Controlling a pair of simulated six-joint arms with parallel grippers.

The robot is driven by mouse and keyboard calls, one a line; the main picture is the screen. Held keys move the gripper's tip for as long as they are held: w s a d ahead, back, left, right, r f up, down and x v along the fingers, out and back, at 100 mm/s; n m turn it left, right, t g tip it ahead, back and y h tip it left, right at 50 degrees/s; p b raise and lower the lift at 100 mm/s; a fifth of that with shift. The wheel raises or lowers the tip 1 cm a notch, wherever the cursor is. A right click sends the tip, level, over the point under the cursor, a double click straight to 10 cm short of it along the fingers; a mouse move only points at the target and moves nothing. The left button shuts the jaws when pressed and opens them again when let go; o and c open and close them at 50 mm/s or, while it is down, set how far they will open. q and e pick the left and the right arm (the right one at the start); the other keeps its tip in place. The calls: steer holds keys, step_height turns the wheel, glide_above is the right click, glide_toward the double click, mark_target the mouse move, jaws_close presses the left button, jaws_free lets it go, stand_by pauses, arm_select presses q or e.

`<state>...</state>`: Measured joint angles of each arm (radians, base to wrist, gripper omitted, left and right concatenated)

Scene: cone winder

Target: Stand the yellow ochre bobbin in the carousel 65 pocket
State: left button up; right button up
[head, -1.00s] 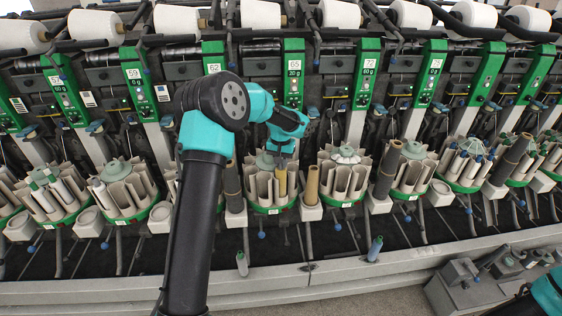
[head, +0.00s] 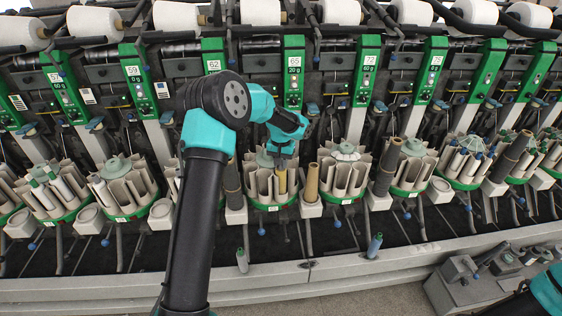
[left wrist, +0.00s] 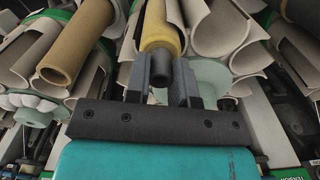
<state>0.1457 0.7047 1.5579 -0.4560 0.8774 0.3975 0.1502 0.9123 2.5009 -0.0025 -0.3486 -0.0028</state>
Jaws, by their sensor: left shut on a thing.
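The yellow ochre bobbin (head: 282,182) stands upright at the front of the carousel under label 65, its lower part hidden among the grey pocket walls. In the left wrist view the same bobbin (left wrist: 160,30) shows its yellow body and dark tip, with a curved grey pocket wall beside it. My left gripper (head: 281,160) is above it, shut on its top end; in the left wrist view its fingers (left wrist: 161,78) are on either side of the dark tip. The carousel 65 (head: 270,207) has a green rim. My right gripper is out of view.
A tan tube (head: 312,183) stands on a peg just right of the carousel, and a dark brown tube (head: 231,184) stands to its left. Other carousels, such as the one under 72 (head: 342,195), flank it. Small bobbins stand at the ledge, one green-grey (head: 242,261), one blue (head: 374,246).

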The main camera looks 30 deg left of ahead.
arm_select(q)
steer(key=shift+f, duration=0.15)
steer(key=o, duration=0.9)
step_height(320, 180, up, 18)
steer(key=shift+f, duration=0.25)
stand_by(0.9)
